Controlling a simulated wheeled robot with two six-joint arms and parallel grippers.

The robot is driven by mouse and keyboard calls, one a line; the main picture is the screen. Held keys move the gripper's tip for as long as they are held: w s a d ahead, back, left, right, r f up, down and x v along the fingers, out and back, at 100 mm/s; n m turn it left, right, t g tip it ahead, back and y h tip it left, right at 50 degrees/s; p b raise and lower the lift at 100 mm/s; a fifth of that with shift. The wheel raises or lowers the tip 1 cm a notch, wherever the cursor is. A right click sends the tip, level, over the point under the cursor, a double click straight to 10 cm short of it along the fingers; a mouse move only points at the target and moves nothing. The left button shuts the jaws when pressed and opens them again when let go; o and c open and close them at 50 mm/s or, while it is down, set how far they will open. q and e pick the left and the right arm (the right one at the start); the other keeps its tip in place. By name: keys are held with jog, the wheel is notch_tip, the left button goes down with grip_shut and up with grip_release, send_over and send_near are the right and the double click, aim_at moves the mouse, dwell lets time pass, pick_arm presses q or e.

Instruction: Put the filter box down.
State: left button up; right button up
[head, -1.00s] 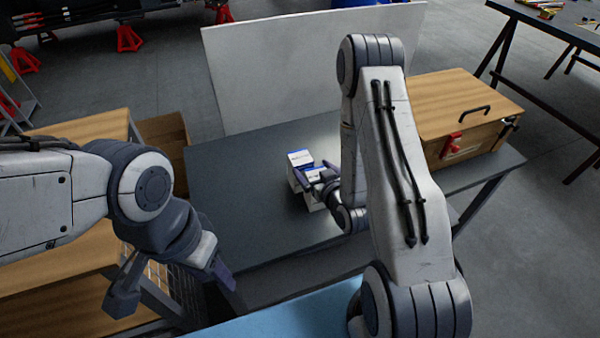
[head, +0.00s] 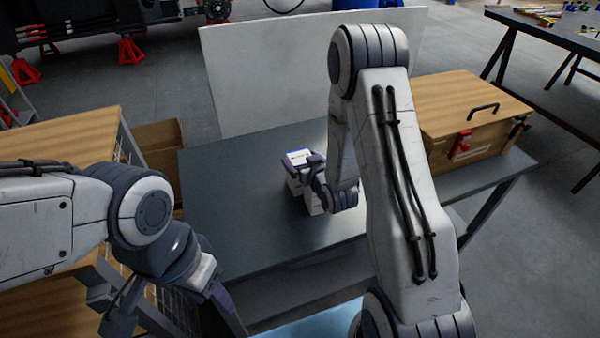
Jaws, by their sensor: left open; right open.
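The filter box (head: 299,156) is small and white with blue on top. It appears to stand upright on the dark grey table (head: 225,205), right of the table's middle. My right gripper (head: 306,170) is open at the box's near right side, with a dark finger close against it. The gripper and wrist hide part of the box, so I cannot tell whether they touch. My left gripper (head: 175,318) is open and empty at the lower left, its fingers spread, well away from the box.
A wooden case (head: 465,120) with a red latch and black handle stands at the table's right end. A pale upright panel (head: 290,75) rises behind the table. A wooden-topped cart (head: 50,160) is at left. The table left of the box is bare.

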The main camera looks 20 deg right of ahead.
jog(key=shift+x, duration=0.85)
jog(key=shift+r, duration=0.1)
grip_shut()
